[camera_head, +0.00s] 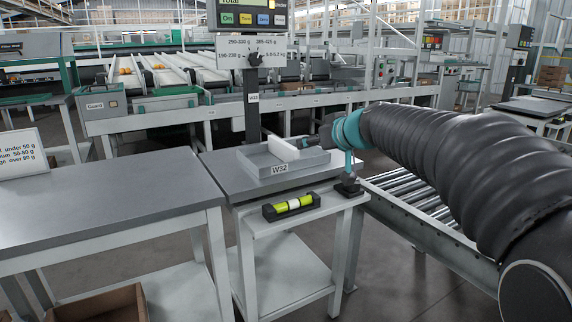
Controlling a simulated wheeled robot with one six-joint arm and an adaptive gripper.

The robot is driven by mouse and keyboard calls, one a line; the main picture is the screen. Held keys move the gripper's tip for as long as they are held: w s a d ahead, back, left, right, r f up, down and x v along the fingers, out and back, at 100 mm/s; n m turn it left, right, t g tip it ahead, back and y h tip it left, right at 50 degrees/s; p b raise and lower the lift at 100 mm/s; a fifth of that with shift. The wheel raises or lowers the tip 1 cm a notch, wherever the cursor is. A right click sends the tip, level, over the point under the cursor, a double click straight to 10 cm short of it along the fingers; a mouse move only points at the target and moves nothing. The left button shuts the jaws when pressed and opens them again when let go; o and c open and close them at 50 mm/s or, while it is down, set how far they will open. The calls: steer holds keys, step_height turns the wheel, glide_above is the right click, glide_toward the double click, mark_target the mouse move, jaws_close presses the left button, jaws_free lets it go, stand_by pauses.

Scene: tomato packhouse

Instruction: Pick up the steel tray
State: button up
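A spirit level (291,206) with yellow-green vials lies on the stand's front ledge. A small teal-and-black upright item (348,184) stands at its right. A grey table (100,200) with a weight sign (22,155) is left. A roller conveyor (420,207) runs below my arm.

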mark_target(289, 145)
steer(key=x, duration=0.8)
steer(key=shift+w+a+r+p, duration=0.15)
steer(key=shift+w+r+p, duration=0.05)
steer(key=shift+w+p, duration=0.25)
steer(key=shift+p+x, duration=0.55)
steer(key=shift+x, duration=2.55)
steer(key=shift+s+a, duration=0.1)
steer(key=shift+c, duration=0.2)
jaws_close()
